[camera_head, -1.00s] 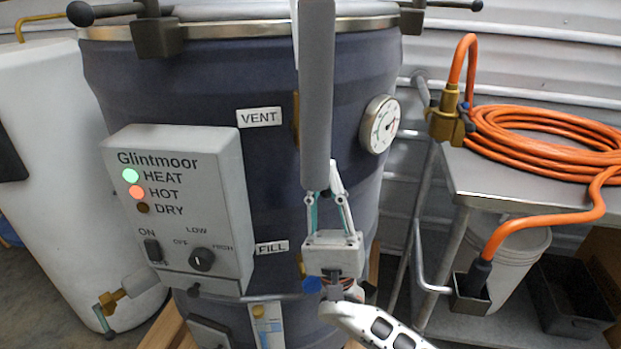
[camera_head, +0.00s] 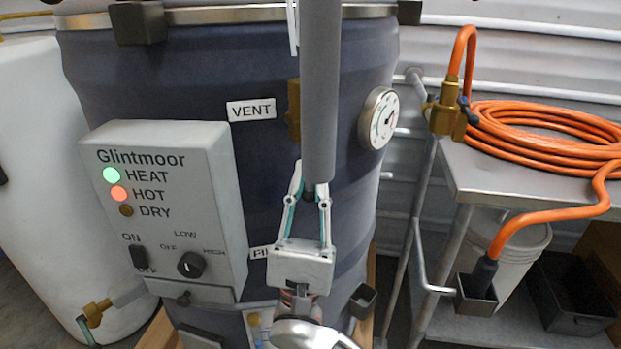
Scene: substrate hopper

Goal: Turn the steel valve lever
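No steel valve lever shows clearly. A brass vent fitting (camera_head: 293,110) sits on the dark drum (camera_head: 200,70) beside the VENT label (camera_head: 250,110). A thin pale piece (camera_head: 292,25) rises at the top edge; I cannot tell if it is the lever. A thick grey bar (camera_head: 320,90) hangs in front, covering part of the fitting. My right gripper (camera_head: 310,188) points up from below, its fingers at the bar's lower end. Its fingertips are partly hidden by the bar, so its opening and any contact are unclear. My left gripper is not in view.
The grey control box (camera_head: 165,200) is on the drum's left, with HEAT and HOT lit. A dial gauge (camera_head: 381,118) sits right of the bar. A steel bench (camera_head: 480,185) with a coiled orange hose (camera_head: 540,140) stands right. A white tank (camera_head: 30,180) stands left.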

